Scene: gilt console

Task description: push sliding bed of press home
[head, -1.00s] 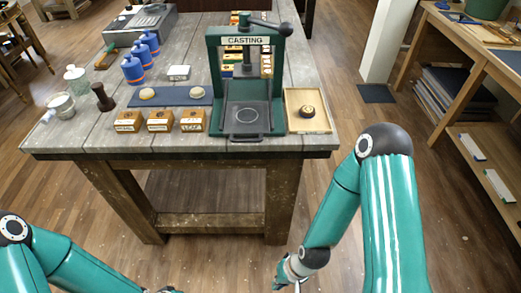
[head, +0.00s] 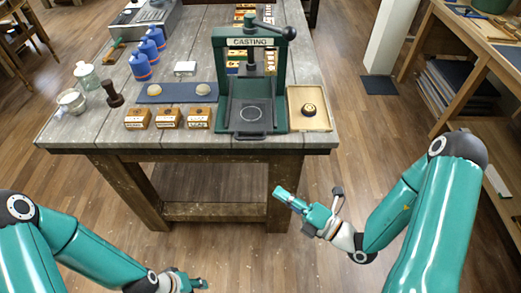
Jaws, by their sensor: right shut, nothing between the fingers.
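The green press (head: 222,80), labelled "CASTING", stands upright at the table's front right. Its dark grey sliding bed (head: 240,110) lies low between the uprights and reaches forward, near the table's front edge. A ring-shaped outline marks the bed's top and a handle bar (head: 250,135) is at its front. My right gripper (head: 281,192) is shut and empty, in front of the table and below its top, apart from the bed. My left gripper (head: 200,284) is at the bottom edge, far from the press; its fingers are too unclear to judge.
A wooden tray (head: 322,118) with a round brown piece (head: 309,109) adjoins the press on the right. Small labelled wooden boxes (head: 168,118) and a blue mat (head: 174,97) are on its left. Blue bottles (head: 141,66) stand farther left. The floor before the table is clear.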

